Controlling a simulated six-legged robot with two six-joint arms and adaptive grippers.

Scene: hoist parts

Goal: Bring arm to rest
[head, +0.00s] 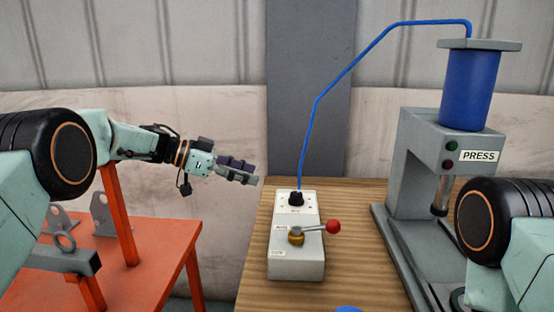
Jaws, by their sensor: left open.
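My left arm comes in from the left and reaches across above the orange table. Its gripper (240,171) is open and empty, in the air between the orange table and the wooden table. It points to the right and touches nothing. My right arm shows only as a dark joint and pale green links at the lower right. Its gripper is out of view.
A grey control box (296,262) with a red-knobbed lever (332,227) stands on the wooden table (350,265). A blue hose (317,110) links it to the press (418,150). Grey brackets (105,215) stand on the orange table (160,240).

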